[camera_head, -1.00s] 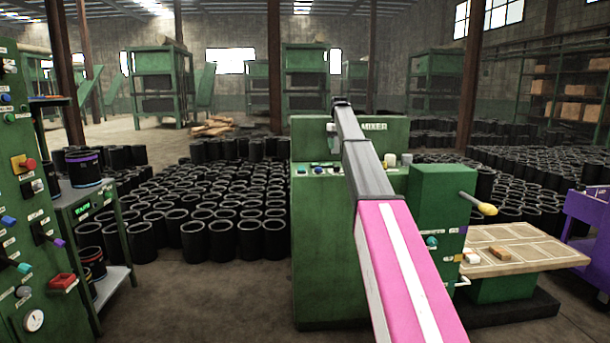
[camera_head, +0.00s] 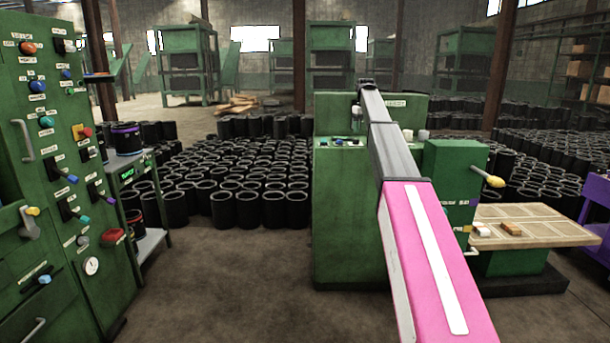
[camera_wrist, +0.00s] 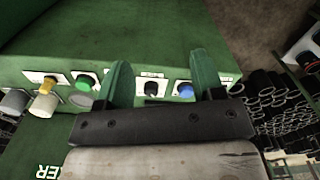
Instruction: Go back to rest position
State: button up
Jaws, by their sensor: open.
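My pink-and-grey arm reaches forward over the green mixer machine (camera_head: 345,235). In the head view its far end lies near the top of the mixer, and the fingers cannot be made out there. In the wrist view my gripper (camera_wrist: 160,60) is open, with two green fingers spread apart and nothing between them. Behind the fingers is the mixer's sloping control panel (camera_wrist: 225,77). A black knob (camera_wrist: 151,88) shows between the fingers, with green and blue buttons to either side. I cannot tell whether the fingers touch the panel.
A green control cabinet (camera_head: 60,240) with knobs and levers stands close on the left, beside a shelf (camera_head: 150,240) holding sleeves. Many black sleeves (camera_head: 235,205) cover the floor behind. A table (camera_head: 545,233) adjoins the mixer's right side. Bare floor (camera_head: 220,285) lies between cabinet and mixer.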

jog(key=s+a+f+m, duration=0.1)
jog(key=s+f, duration=0.6)
jog(key=f, duration=0.3)
jog(key=s+a+f, duration=0.2)
jog(key=s+f, duration=0.5)
jog(key=f, duration=0.3)
jog(key=s+a+f+m, duration=0.1)
jog(key=s+f, duration=0.6)
jog(key=f, duration=0.3)
jog(key=s+a+f, duration=0.1)
jog(key=s+f, duration=0.5)
jog(key=s, duration=0.4)
jog(key=s+a+f+m, duration=0.1)
jog(key=s+f, duration=0.5)
jog(key=s, duration=0.4)
jog(key=s+a+f, duration=0.1)
jog(key=s+f, duration=0.5)
jog(key=s, duration=0.4)
jog(key=shift+s+m, duration=0.25)
jog(key=shift+m, duration=0.05)
